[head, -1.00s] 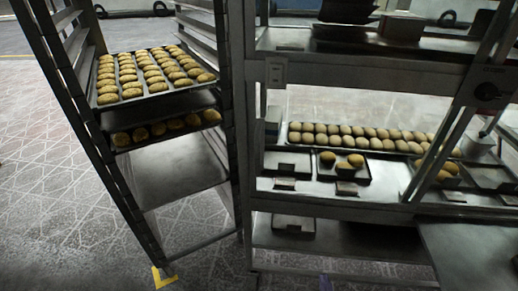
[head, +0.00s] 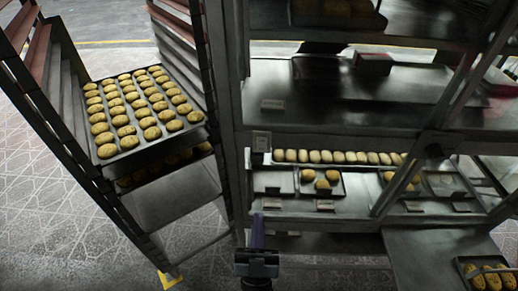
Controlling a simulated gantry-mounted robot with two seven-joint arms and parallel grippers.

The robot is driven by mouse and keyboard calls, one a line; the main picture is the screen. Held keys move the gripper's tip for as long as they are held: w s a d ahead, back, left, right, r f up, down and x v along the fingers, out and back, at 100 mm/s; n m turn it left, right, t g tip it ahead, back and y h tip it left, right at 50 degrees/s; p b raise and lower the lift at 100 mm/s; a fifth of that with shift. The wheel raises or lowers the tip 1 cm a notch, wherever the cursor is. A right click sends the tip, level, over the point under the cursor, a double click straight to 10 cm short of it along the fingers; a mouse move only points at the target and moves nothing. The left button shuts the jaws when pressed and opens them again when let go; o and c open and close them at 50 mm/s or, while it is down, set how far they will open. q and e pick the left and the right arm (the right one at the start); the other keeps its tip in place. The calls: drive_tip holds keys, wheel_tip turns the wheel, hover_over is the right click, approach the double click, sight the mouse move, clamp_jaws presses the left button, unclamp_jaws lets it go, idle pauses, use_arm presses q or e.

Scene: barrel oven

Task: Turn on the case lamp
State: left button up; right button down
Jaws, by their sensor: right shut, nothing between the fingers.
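The display case (head: 345,115) stands right of centre, with a dark frame, shelves and trays of buns. My left gripper is out of view.
A tall rack (head: 160,95) on the left holds a tray of browned buns (head: 140,108). Its side post stands close to the case's left post. A counter (head: 415,250) with a small bun tray (head: 462,262) is at the lower right. Open floor (head: 45,200) lies at the left.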

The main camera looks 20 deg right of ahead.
drive_tip(key=shift+w+r, duration=0.1)
drive_tip(key=shift+r, duration=0.55)
drive_tip(key=shift+d, duration=0.1)
drive_tip(key=b, duration=0.1)
approach(262, 147)
wheel_tip(262, 147, up, 4)
drive_tip(key=w, duration=0.1)
drive_tip(key=w+d, duration=0.1)
drive_tip(key=w+b, duration=0.1)
drive_tip(key=shift+w+d+f, duration=0.15)
drive_tip(key=shift+d+f, duration=0.05)
drive_tip(key=shift+f, duration=0.15)
drive_tip(key=shift+w+d, duration=0.25)
drive_tip(key=shift+w, duration=0.2)
